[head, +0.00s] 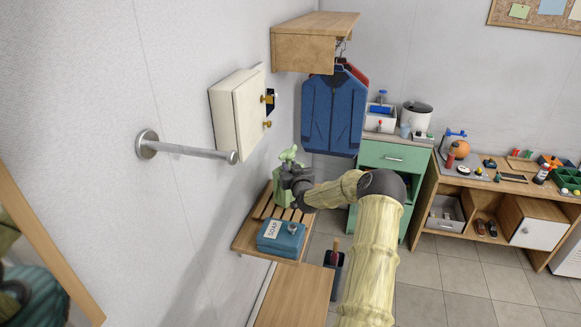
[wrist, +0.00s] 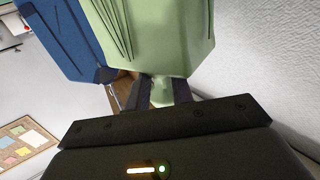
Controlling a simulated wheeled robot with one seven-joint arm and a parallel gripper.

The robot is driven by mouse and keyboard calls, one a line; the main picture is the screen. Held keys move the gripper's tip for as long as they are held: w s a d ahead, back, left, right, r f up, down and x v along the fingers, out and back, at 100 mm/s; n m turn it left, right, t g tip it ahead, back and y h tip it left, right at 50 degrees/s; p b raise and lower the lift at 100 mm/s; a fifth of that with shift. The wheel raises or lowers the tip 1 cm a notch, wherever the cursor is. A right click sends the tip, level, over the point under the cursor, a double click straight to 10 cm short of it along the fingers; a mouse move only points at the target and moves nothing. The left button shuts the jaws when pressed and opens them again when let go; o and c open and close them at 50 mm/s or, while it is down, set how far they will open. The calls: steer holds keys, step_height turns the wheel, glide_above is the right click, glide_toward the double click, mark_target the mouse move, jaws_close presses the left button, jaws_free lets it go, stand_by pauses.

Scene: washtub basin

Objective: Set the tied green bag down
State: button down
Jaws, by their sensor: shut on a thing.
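The tied green bag (head: 279,192) is a light green bag with a gathered neck, upright at the wooden wall shelf with slats (head: 243,239). My gripper (head: 286,172) reaches it from the right and is shut on its neck. In the wrist view the bag's wide body (wrist: 155,38) fills the top middle, and its narrow neck sits between the two dark fingers of my gripper (wrist: 165,92). The bag's base is at the slatted part of the shelf; I cannot tell whether it touches the slats. My gripper hides part of the bag in the head view.
A blue soap box (head: 281,236) stands on the shelf's near part. A white wall cabinet (head: 236,112) and a metal rail (head: 190,151) stick out from the left wall. A blue jacket (head: 333,115) hangs behind. A wooden bench top (head: 293,298) lies below.

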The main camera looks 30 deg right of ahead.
steer(key=c, duration=1.2)
jaws_free()
steer(key=shift+s+a+b, duration=0.15)
steer(key=shift+s+b, duration=0.25)
steer(key=shift+s, duration=0.2)
steer(key=b+v, duration=0.4)
steer(key=v, duration=0.6)
steer(key=shift+s, duration=0.35)
steer(key=shift+a, duration=0.1)
